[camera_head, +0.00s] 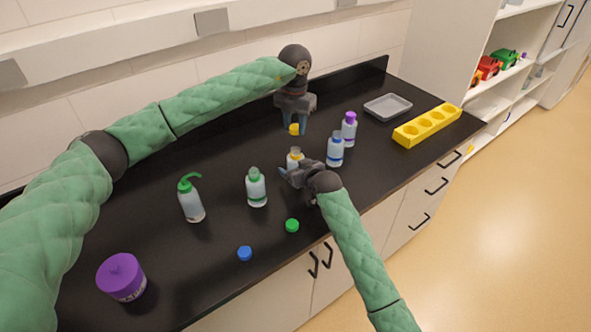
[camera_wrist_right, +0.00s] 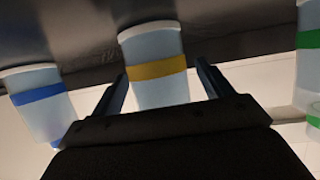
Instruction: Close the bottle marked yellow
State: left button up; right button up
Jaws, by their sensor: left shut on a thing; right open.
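The bottle marked yellow (camera_head: 294,160) stands on the black counter, partly hidden behind my right gripper. In the right wrist view this bottle with its yellow band (camera_wrist_right: 157,70) sits between the two fingers. My right gripper (camera_head: 284,172) is open around it, with a gap seen on the finger sides (camera_wrist_right: 160,85). My left gripper (camera_head: 294,125) points down and is shut on a yellow cap (camera_head: 294,129). The cap is held above and behind the yellow-marked bottle, apart from it.
Bottles with blue (camera_head: 335,150), purple (camera_head: 348,130) and green (camera_head: 256,187) marks stand close by. A green-spouted bottle (camera_head: 192,199), purple jar (camera_head: 122,278), blue cap (camera_head: 245,253) and green cap (camera_head: 292,225) are on the left and front. A grey tray (camera_head: 388,107) and yellow rack (camera_head: 428,125) are at right.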

jog(key=shift+w+a+f, duration=0.1)
jog(key=shift+w, duration=0.05)
jog(key=shift+c, duration=0.5)
jog(key=c, duration=1.4)
pick_arm(q)
send_over(295, 150)
jog(key=shift+f, duration=2.45)
jog(key=shift+f, duration=0.15)
jog(key=shift+f, duration=0.7)
jog(key=shift+f, duration=0.6)
